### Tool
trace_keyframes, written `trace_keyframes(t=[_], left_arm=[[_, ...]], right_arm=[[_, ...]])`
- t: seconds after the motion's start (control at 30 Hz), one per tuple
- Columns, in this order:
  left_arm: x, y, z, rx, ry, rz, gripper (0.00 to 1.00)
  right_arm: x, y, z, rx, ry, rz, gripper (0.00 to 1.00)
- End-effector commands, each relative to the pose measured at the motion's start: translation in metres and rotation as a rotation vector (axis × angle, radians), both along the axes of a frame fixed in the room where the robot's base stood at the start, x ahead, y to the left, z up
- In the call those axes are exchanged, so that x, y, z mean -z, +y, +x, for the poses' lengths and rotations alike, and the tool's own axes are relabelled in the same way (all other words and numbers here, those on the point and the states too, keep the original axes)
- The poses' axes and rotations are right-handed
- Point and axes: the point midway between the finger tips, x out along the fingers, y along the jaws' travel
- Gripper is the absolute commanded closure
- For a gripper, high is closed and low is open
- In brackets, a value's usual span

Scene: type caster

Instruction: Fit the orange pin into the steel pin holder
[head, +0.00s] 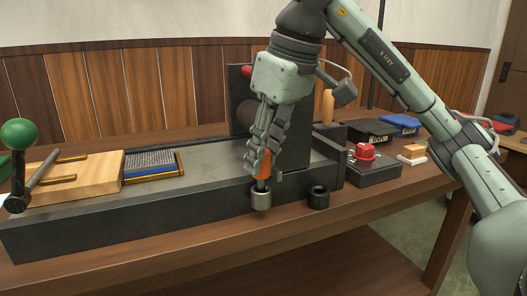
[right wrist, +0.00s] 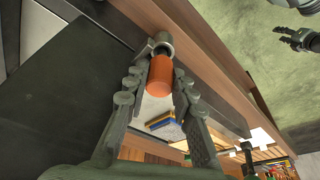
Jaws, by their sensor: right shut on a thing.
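My right gripper (head: 259,160) is shut on the orange pin (head: 263,166), which is held nearly upright. The pin's dark lower end is over the mouth of the steel pin holder (head: 261,200), a short grey cylinder at the machine's front edge. In the right wrist view, the orange pin (right wrist: 160,78) sits between the fingers, with the steel holder (right wrist: 160,42) just beyond it. I cannot tell how deep the tip is in the holder. What seems to be my left gripper (right wrist: 302,40) is small at the right wrist view's upper right; its fingers are unclear.
A black ring-shaped holder (head: 318,197) stands to the right on the wooden table. A dark box with a red knob (head: 365,152) is farther right. A wooden block (head: 75,177) and a type tray (head: 152,165) lie left on the long dark machine bed (head: 130,213).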

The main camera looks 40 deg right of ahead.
Motion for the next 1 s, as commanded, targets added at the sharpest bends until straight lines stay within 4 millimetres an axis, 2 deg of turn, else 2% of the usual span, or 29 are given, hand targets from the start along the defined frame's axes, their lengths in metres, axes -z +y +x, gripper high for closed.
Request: trace_keyframes(t=[0.17, 0.2, 0.4, 0.77, 1.0], left_arm=[[0.005, 0.0, 0.0, 0.0, -0.001, 0.0, 0.56], [0.005, 0.0, 0.0, 0.0, -0.001, 0.0, 0.56], [0.004, 0.0, 0.0, 0.0, -0.001, 0.0, 0.56], [0.004, 0.0, 0.0, 0.0, -0.001, 0.0, 0.56], [0.004, 0.0, 0.0, 0.0, -0.001, 0.0, 0.56]], right_arm=[[0.006, 0.0, 0.0, 0.0, 0.0, 0.0, 1.0], [0.006, 0.0, 0.0, 0.0, -0.001, 0.0, 0.74], [0.005, 0.0, 0.0, 0.0, 0.001, 0.0, 0.52], [0.003, -0.001, 0.0, 0.002, -0.001, -0.001, 0.52], [-0.017, -0.002, -0.005, 0.001, -0.007, -0.002, 0.52]])
